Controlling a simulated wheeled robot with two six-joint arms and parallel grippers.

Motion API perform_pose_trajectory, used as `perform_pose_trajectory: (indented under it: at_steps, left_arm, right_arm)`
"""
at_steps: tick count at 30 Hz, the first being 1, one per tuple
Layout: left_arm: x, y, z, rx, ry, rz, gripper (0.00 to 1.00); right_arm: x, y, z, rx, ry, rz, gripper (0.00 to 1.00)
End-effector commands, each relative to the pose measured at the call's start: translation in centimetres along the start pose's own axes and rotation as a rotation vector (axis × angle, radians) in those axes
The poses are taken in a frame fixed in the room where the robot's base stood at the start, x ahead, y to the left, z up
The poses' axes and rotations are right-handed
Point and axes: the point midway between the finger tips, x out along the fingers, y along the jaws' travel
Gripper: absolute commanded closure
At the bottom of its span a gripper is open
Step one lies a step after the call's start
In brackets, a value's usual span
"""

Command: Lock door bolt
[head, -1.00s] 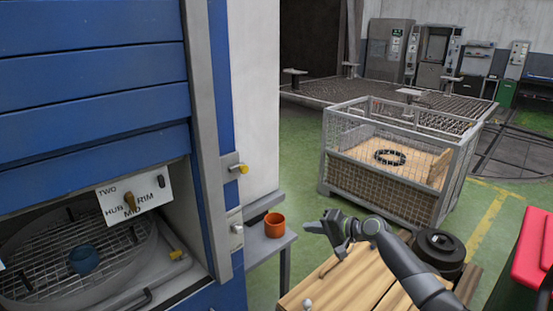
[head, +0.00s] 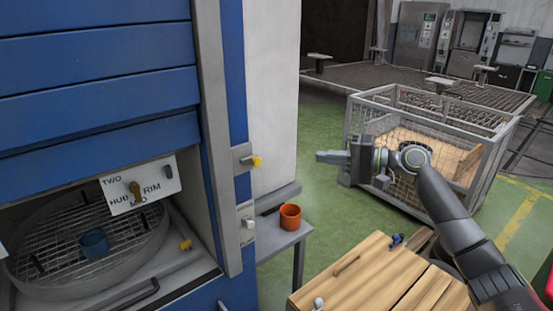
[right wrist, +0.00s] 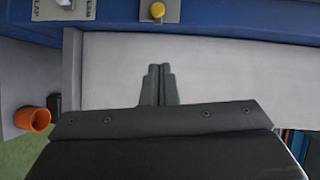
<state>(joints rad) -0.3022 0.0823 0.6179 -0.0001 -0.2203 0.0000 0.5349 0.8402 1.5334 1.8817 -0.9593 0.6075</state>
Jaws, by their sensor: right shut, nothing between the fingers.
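The bolt, seen as a yellow knob (head: 257,161) on a small grey plate, sits on the upright grey and blue post of the blue cabinet. In the right wrist view a yellow knob (right wrist: 157,12) on its plate shows at the top edge, beyond the fingertips. My right gripper (head: 322,156) is shut and empty, to the right of the knob at about its height in the head view, apart from it. In the right wrist view its fingers (right wrist: 160,70) are together and point toward the knob. My left gripper is not in view.
A second plate with a pale knob (head: 249,224) is lower on the post. An orange cup (head: 290,217) stands on a grey shelf (head: 270,248). A wooden bench (head: 350,275) and a mesh crate (head: 365,160) are to the right. A selector label plate (head: 155,190) hangs over the cabinet opening.

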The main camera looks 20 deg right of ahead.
Motion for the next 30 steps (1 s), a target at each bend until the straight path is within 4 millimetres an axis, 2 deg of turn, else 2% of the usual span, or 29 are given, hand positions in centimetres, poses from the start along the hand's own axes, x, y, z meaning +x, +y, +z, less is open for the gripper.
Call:
perform_pose_trajectory:
  at_steps: [5, 18, 24, 30]
  left_arm:
    - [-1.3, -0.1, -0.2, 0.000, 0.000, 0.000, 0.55]
    - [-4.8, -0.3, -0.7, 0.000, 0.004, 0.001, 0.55]
    - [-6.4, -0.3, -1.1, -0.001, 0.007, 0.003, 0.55]
    - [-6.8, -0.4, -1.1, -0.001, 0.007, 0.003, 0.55]
  right_arm:
    - [2.3, -0.4, 0.1, 0.003, -0.003, -0.004, 1.00]
    - [10.0, -0.5, 0.3, 0.004, -0.004, -0.002, 1.00]
    - [11.5, -0.3, 2.1, 0.002, -0.001, -0.001, 1.00]
    - [12.2, -0.1, 2.8, 0.000, -0.001, 0.000, 1.00]
